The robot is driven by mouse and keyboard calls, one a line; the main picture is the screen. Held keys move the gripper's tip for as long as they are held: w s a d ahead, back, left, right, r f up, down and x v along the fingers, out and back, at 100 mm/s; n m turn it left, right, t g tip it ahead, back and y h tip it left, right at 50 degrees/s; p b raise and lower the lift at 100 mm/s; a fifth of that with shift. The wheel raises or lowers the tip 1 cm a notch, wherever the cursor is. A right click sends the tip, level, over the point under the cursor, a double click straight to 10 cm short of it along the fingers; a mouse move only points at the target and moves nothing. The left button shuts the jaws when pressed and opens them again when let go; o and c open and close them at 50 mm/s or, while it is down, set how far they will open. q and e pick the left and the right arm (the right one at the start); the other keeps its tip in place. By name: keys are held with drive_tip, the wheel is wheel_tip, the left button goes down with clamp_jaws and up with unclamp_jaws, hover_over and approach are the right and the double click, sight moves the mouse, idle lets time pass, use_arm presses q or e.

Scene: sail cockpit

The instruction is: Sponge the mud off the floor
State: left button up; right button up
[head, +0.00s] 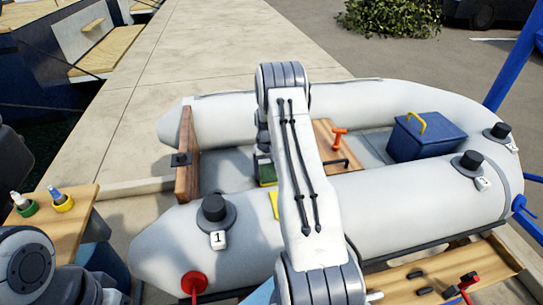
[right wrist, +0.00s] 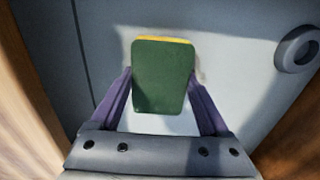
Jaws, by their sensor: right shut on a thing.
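My right gripper (right wrist: 162,90) is shut on a sponge (right wrist: 161,78) with a green face and a yellow edge. The sponge is over the boat's grey floor (right wrist: 105,40); I cannot tell whether it touches. A faint tan smudge (right wrist: 202,66) shows on the floor beside the sponge. In the head view, the right gripper (head: 264,168) reaches down inside the inflatable boat (head: 400,205), partly hidden by my arm, and the sponge (head: 267,176) shows in part. My left gripper is out of view.
A wooden board (head: 187,155) stands at the boat's left end, and a wooden seat (head: 325,135) crosses it. A blue box (head: 428,138) sits at the right end. A round grey fitting (right wrist: 297,48) is near the sponge. A side table (head: 75,215) holds bottles.

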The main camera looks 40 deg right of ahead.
drive_tip(key=shift+w+a+r+p, duration=0.1)
drive_tip(key=shift+r+p, duration=2.3)
drive_tip(key=shift+r, duration=1.3)
